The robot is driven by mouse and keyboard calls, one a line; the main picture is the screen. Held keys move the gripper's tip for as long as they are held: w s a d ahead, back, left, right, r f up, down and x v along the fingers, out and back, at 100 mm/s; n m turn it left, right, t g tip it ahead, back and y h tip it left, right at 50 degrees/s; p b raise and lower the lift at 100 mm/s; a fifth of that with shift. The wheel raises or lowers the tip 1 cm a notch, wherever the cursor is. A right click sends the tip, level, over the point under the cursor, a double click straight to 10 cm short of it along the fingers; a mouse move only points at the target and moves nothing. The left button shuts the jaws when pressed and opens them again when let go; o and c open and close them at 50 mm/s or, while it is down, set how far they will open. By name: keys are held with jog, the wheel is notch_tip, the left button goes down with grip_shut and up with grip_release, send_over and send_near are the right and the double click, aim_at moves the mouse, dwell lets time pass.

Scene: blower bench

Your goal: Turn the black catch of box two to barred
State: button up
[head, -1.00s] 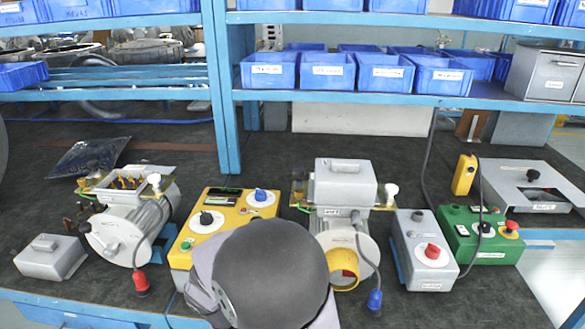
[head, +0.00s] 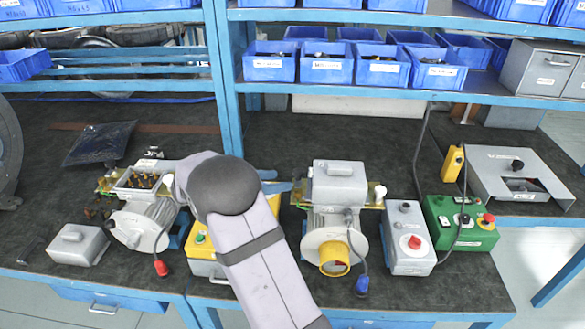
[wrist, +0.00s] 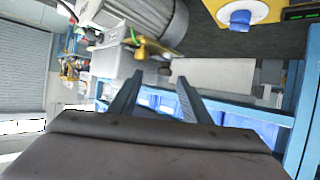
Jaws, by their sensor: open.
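I cannot read which housing is box two. A grey sheet-metal case (head: 545,178) at the far right carries a black knob (head: 517,165) on its top. The yellow control box (head: 203,268) is mostly behind my arm; its black knob is hidden in the head view, while its blue knob (wrist: 240,18) shows in the wrist view. My gripper (head: 287,181) is above the bench, left of the right motor's closed terminal box (head: 340,182). In the wrist view my gripper (wrist: 160,76) is open, with nothing held between the fingers.
The left motor (head: 145,222) has an open terminal box. A grey box with a red knob (head: 408,240) and a green box (head: 460,222) stand right of the right motor (head: 333,240). A blue shelf post (head: 225,80) rises behind my arm.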

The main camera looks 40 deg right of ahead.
aim_at(297, 172)
jog(key=d+p, duration=0.1)
jog(key=d, duration=0.1)
jog(key=d+p, duration=0.1)
jog(key=d, duration=0.1)
jog(key=w+d+p, duration=0.1)
jog(key=d, duration=0.1)
jog(key=shift+f, duration=0.35)
jog(key=shift+d+f+p, duration=0.35)
jog(key=shift+d+p, duration=0.1)
jog(key=shift+d, duration=0.2)
jog(key=shift+c, duration=0.4)
jog(key=c, duration=1)
